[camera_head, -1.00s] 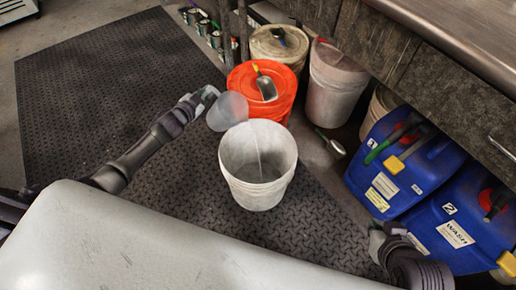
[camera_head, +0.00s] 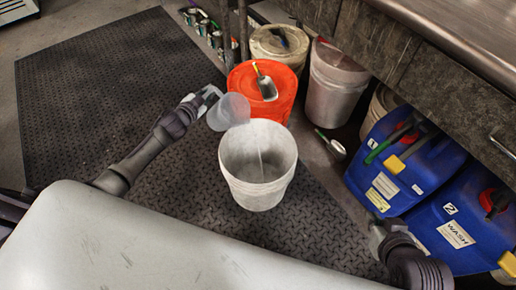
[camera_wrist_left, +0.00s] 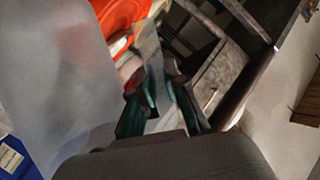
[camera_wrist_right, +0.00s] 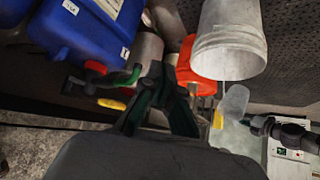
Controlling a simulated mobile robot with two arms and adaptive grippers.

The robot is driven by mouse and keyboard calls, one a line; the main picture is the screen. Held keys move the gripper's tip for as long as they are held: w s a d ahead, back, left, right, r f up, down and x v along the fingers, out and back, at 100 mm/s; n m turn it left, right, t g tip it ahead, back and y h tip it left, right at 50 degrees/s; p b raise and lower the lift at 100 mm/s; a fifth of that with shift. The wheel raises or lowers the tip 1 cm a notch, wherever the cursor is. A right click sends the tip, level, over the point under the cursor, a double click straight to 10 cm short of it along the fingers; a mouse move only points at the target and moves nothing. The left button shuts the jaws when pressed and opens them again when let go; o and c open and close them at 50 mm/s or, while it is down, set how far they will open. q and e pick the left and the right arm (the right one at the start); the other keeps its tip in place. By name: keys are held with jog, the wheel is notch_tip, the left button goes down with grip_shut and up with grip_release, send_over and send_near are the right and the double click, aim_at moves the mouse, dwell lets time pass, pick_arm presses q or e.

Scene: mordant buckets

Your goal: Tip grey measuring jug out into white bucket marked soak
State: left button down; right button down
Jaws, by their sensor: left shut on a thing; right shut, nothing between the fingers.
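The translucent grey measuring jug (camera_head: 229,113) hangs tilted over the far left rim of the white bucket. It fills the left side of the left wrist view (camera_wrist_left: 50,85). My left gripper (camera_head: 212,95) is shut on it at its left side; the fingers also show in the left wrist view (camera_wrist_left: 160,98). The white bucket (camera_head: 256,190) stands upright and open on the mat. A thin pale line shows inside it; I cannot tell what it is. No soak mark is visible. My right gripper (camera_head: 376,236) is shut and empty, low at the right, apart from the bucket.
An orange bucket (camera_head: 281,107) with a metal scoop (camera_head: 267,87) on top stands just behind the white bucket. A beige lidded bucket (camera_head: 290,58) and another pale bucket (camera_head: 334,88) stand behind. Blue jerrycans (camera_head: 437,240) line the right. The black mat (camera_head: 90,80) is clear at left.

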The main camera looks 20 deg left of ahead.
pick_arm(q)
jog(key=shift+d+r, duration=0.1)
pick_arm(e)
jog(key=shift+w+a+r+t, duration=0.2)
jog(key=shift+w+r+t, duration=0.2)
jog(key=shift+w, duration=0.1)
jog(key=shift+w+a+r+t, duration=0.15)
jog(key=shift+w+r+t, duration=0.2)
jog(key=shift+w, duration=0.15)
pick_arm(q)
jog(key=shift+d, duration=0.1)
pick_arm(e)
jog(key=shift+w, duration=0.1)
